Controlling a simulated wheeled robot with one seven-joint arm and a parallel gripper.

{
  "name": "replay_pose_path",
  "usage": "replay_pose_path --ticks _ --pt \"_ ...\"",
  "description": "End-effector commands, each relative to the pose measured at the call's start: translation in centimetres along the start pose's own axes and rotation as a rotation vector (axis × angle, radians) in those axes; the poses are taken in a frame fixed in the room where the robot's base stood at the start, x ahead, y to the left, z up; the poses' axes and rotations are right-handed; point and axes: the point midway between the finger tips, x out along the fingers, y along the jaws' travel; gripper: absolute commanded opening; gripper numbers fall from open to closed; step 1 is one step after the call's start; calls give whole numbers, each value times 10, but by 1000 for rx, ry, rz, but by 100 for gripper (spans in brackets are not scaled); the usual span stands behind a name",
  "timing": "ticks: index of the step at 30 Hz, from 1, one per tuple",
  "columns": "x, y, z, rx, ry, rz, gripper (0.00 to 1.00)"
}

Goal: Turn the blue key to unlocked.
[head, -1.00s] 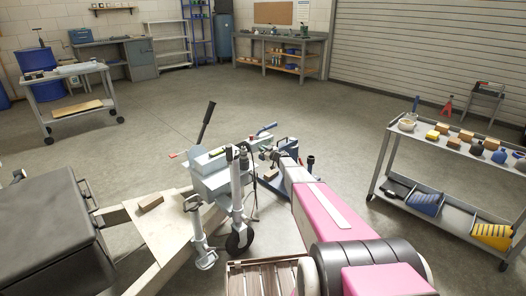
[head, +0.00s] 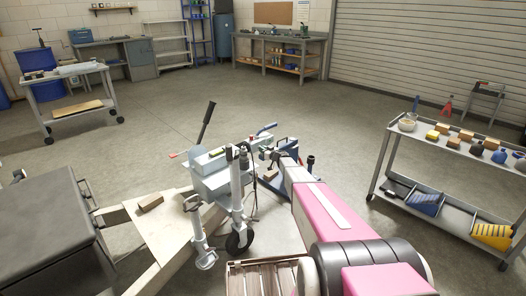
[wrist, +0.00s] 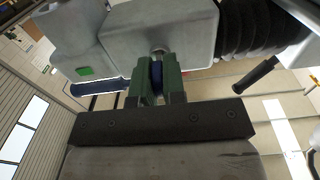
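The blue key (wrist: 157,75) is in the wrist view, just below a round metal lock fitting on the underside of a grey housing (wrist: 165,25). My gripper (wrist: 156,88) has a green finger on each side of the key, and both fingers appear to press on it. The fingers cover much of the key, so its turned position cannot be read. In the head view my gripper (head: 268,154) is at the right side of the trailer coupling (head: 215,160). The key cannot be made out there.
A blue handle (wrist: 95,87) lies left of the fingers, and black bellows (wrist: 250,28) are at the right. A jockey wheel (head: 238,242) and black brake lever (head: 206,123) stand near the coupling. A cart (head: 460,155) with loose items is at the right; open floor lies behind.

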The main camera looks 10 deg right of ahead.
Motion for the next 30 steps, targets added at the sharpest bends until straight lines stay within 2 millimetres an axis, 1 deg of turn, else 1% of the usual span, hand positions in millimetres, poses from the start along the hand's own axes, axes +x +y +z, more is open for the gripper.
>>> replay_pose_path --ticks 1,2,3,12,17,20,23,30 --pt "-1 0 1 1 -1 0 24" --pt "-1 0 1 1 -1 0 33" --pt "-1 0 1 1 -1 0 36" --pt "-1 0 0 0 -1 0 36" --pt "-11 -1 0 0 -1 1 36" --pt "-23 -1 -1 0 0 0 36" --pt "-39 -2 -1 0 -1 1 36" --pt "-86 -2 0 1 -1 2 36"
